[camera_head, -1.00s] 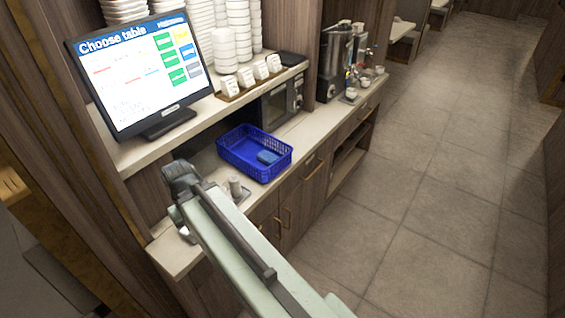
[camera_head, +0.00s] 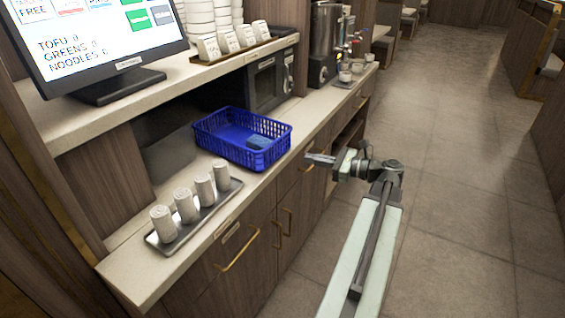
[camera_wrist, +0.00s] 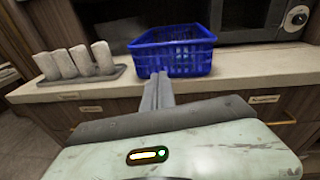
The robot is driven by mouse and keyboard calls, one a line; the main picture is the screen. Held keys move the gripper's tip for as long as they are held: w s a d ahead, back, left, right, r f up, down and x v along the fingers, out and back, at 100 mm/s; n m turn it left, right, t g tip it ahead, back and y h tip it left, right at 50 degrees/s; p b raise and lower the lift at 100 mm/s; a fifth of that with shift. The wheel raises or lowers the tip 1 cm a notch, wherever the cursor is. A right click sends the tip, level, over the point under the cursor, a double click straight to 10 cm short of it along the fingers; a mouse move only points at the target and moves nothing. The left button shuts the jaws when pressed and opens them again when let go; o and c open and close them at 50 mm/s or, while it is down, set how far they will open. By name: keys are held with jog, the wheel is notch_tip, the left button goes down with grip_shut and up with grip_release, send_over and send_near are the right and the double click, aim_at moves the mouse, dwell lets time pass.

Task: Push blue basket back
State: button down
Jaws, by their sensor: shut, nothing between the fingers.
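The blue basket (camera_head: 228,143) is an open plastic crate with lattice sides, standing on the counter near its front edge. A small blue item (camera_head: 258,142) lies inside it. My gripper (camera_head: 309,158) is shut and empty, in front of the counter at the basket's right side in the head view, pointing left towards it. In the wrist view the basket (camera_wrist: 174,55) stands just beyond the shut fingers of my gripper (camera_wrist: 157,78). The fingertips look close to the basket's front wall; I cannot tell whether they touch.
A metal tray (camera_head: 166,247) with several rolled white towels (camera_head: 184,204) sits left of the basket. A microwave (camera_head: 268,80) stands behind it. A drinks dispenser (camera_head: 325,45) is farther right, and a screen (camera_head: 95,40) stands on the upper shelf. The floor aisle (camera_head: 450,190) is clear.

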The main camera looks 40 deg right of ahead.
jog(key=s+d+m+t+h, duration=0.1)
jog(key=s+d+m+t, duration=0.1)
jog(key=s+d, duration=0.1)
send_near(280, 142)
jog(key=x, duration=0.6)
jog(key=shift+w+a+r, duration=0.2)
jog(key=shift+w+r, duration=0.05)
jog(key=shift+w, duration=0.1)
